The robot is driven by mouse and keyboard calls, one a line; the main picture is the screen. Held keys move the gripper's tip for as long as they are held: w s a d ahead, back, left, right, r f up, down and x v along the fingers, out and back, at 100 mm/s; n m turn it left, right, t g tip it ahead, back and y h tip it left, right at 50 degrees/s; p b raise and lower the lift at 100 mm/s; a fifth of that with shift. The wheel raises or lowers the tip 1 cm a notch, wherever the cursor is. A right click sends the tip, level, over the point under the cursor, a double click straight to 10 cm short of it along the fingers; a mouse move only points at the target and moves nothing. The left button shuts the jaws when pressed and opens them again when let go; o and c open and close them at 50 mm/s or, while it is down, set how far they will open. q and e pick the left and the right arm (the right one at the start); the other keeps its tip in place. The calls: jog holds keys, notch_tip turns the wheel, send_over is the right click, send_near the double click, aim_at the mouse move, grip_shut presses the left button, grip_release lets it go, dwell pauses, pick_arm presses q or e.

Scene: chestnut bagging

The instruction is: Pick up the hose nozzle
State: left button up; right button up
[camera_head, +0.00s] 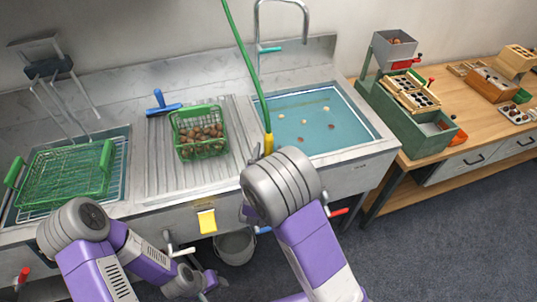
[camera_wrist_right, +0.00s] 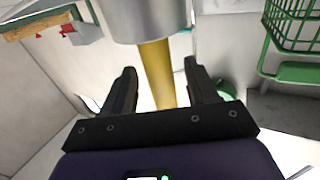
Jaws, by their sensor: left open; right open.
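The hose nozzle (camera_head: 268,144) is yellow, at the lower end of a green hose, by the near left corner of the water-filled sink. My right wrist hides its lower part in the head view. In the right wrist view the yellow nozzle (camera_wrist_right: 156,75) stands between the two black fingers of my right gripper (camera_wrist_right: 160,78), with gaps visible on both sides. That gripper is open. A grey cylindrical part covers the top of the yellow piece there. My left gripper (camera_head: 212,280) is low in front of the counter, away from the nozzle, open and small in view.
The sink (camera_head: 365,125) holds water with several floating bits. A green basket of chestnuts (camera_head: 180,150) stands on the drainboard, beside a blue-handled tool (camera_head: 162,105). An empty green wire basket (camera_head: 60,175) is at left. A bucket (camera_head: 235,248) stands below. A wooden table (camera_head: 470,125) is right.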

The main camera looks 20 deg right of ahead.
aim_at(269, 132)
jog(key=shift+w+d, duration=0.3)
jog(key=shift+w, duration=0.35)
grip_shut()
notch_tip(269, 132, up, 10)
jog(key=p, duration=0.3)
jog(key=c, duration=0.5)
grip_release()
jog(key=shift+c, duration=0.2)
grip_shut()
